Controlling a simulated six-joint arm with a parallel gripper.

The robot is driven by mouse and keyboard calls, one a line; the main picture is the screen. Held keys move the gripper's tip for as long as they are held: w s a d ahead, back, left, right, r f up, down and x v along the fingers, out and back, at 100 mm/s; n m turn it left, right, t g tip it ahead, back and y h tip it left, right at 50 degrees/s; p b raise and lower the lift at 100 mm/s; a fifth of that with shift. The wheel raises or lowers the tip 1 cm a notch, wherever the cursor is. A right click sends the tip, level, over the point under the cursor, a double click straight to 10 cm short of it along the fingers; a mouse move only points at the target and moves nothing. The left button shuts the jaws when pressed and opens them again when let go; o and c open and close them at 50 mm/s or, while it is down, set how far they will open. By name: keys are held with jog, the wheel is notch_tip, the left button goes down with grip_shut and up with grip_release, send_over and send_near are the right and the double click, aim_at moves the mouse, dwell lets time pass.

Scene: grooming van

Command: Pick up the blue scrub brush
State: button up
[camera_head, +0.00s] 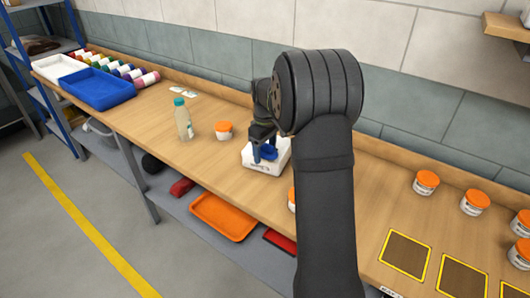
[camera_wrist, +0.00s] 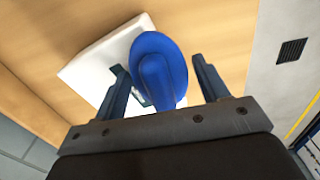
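The blue scrub brush (camera_head: 268,153) rests on or in a small white box (camera_head: 252,167) on the wooden bench. In the wrist view the brush (camera_wrist: 160,62) is a rounded blue shape over the white box (camera_wrist: 90,68). My gripper (camera_wrist: 158,64) is open, with one finger on each side of the brush. A gap shows between the brush and the right finger; the left finger is very close to it. In the head view my gripper (camera_head: 263,138) points down at the box, and my arm hides part of the bench behind it.
A clear bottle with a teal cap (camera_head: 183,120) and an orange-lidded jar (camera_head: 223,131) stand left of the box. A blue tray (camera_head: 101,98) and a white tray (camera_head: 58,67) lie at the far left. Several orange-lidded jars and yellow-edged dark squares (camera_head: 404,252) are at right.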

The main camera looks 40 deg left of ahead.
jog(key=c, duration=0.7)
jog(key=shift+c, duration=0.2)
